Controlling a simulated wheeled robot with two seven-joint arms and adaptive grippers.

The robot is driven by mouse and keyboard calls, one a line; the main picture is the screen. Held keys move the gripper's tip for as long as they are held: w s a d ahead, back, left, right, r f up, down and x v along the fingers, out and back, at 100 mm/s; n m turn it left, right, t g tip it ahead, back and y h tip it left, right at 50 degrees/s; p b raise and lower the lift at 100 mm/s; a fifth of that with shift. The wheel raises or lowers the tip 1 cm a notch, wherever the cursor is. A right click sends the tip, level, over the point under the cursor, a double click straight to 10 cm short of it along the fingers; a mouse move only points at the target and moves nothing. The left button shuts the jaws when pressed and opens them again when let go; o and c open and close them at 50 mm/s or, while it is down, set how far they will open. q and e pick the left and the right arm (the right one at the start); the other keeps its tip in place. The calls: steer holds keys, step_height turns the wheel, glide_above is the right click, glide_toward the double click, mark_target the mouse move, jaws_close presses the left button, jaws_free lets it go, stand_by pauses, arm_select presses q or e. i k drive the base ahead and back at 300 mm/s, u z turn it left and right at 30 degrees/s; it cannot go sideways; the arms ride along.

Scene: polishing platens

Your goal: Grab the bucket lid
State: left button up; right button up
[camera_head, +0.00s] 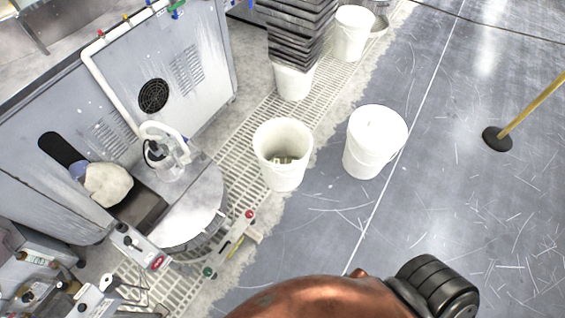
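A white bucket (366,158) stands upright on the grey floor right of the middle. A flat white lid (378,124) covers its top. To its left, a second white bucket (284,180) stands open on the edge of the grating, with some small pale pieces inside. Neither of my grippers shows in this view, so whether they are open or shut is hidden.
A polishing machine with a round platen (190,215) stands at left on floor grating (235,165). Black stacked trays (295,30) rest on a bucket (293,82) behind. Another bucket (350,42) stands beyond. A yellow pole on a black base (497,140) stands right. Floor around the lidded bucket is clear.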

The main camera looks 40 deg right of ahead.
mark_target(377, 128)
steer(key=z, duration=1.9)
